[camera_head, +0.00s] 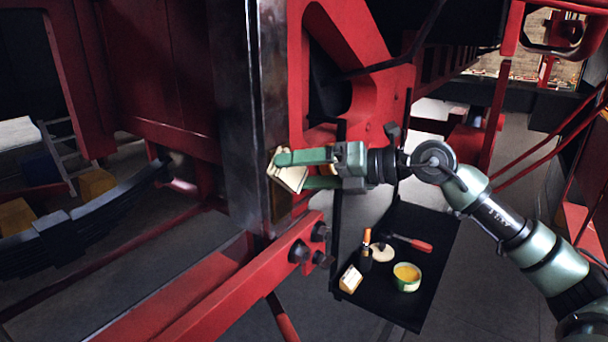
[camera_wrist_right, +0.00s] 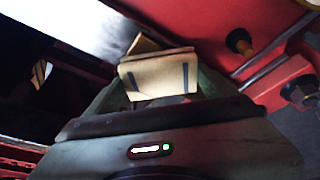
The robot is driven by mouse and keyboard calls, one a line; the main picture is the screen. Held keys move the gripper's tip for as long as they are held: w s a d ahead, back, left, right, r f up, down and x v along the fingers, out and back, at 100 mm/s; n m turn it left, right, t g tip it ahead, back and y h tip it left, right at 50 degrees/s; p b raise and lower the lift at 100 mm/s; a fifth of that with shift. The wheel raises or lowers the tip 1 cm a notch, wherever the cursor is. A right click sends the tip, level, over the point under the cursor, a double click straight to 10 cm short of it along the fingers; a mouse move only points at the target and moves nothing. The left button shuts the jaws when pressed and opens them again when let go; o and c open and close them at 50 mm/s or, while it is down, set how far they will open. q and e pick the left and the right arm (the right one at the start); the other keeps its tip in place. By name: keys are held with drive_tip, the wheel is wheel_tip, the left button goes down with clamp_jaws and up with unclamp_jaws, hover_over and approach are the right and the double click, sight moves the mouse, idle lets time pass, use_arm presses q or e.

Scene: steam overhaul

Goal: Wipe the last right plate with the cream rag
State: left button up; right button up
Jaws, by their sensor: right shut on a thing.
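The cream rag (camera_head: 289,177) is a folded pad held in my right gripper (camera_head: 278,170), which is shut on it. The rag also shows in the right wrist view (camera_wrist_right: 158,76), between the fingers. In the head view the rag is at the face of a tall dark metal plate (camera_head: 240,110) that stands upright on the red frame. The plate has a shiny worn edge. I cannot tell for sure whether rag and plate touch. In the wrist view a bright, glossy surface (camera_wrist_right: 75,30) lies beyond the rag on the left. My left gripper is not in view.
A red bar with dark bolts (camera_head: 299,251) juts out below the gripper. A leaf spring (camera_head: 80,221) is at left.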

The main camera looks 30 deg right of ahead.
drive_tip(key=b, duration=0.3)
drive_tip(key=shift+r, duration=0.2)
wheel_tip(320, 180, down, 12)
drive_tip(key=b, duration=1.2)
drive_tip(key=shift+r, duration=0.15)
idle(1.1)
drive_tip(key=shift+r, duration=0.1)
drive_tip(key=s+d+b, duration=0.2)
drive_tip(key=s+b, duration=0.3)
drive_tip(key=b, duration=0.6)
drive_tip(key=shift+s, duration=0.3)
